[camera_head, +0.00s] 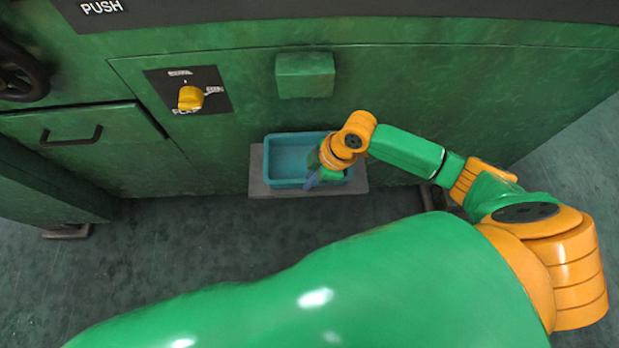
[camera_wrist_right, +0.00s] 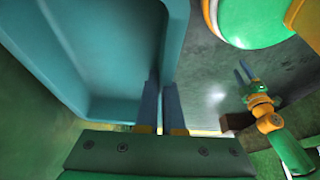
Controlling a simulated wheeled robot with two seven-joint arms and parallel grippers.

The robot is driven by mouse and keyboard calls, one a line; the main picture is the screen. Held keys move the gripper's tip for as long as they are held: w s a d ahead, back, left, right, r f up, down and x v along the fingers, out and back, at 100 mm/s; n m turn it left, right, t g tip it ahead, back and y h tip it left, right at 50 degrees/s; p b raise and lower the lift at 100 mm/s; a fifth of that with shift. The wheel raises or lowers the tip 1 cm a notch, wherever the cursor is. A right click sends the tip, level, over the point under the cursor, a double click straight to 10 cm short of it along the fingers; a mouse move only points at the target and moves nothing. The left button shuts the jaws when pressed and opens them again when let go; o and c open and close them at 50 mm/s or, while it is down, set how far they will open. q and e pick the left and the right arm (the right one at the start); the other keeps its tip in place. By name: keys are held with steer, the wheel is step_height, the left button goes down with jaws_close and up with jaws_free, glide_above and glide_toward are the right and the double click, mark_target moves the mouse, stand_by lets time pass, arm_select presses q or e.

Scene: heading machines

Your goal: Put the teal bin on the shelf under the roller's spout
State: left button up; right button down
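The teal bin (camera_head: 287,158) appears open and empty, resting level on the grey shelf (camera_head: 257,182) at the foot of the green machine. The green boxy spout (camera_head: 305,76) juts from the panel above it. My right gripper (camera_head: 312,180) is at the bin's front wall, right of its middle. In the right wrist view its blue fingers (camera_wrist_right: 160,105) stand close on both sides of the bin's wall (camera_wrist_right: 125,60), seemingly shut on it. My left gripper (camera_wrist_right: 243,72) shows small in the wrist view, away from the bin; its finger gap is too small to judge.
A yellow knob (camera_head: 191,98) on a black plate is left of the spout. A drawer with a dark handle (camera_head: 71,136) and a dark handwheel (camera_head: 20,75) are further left. The floor (camera_head: 190,240) in front of the shelf looks clear.

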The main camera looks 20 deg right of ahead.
steer(key=shift+f+b, duration=0.35)
steer(key=shift+f, duration=0.2)
steer(key=c, duration=1)
jaws_free()
steer(key=shift+o, duration=0.2)
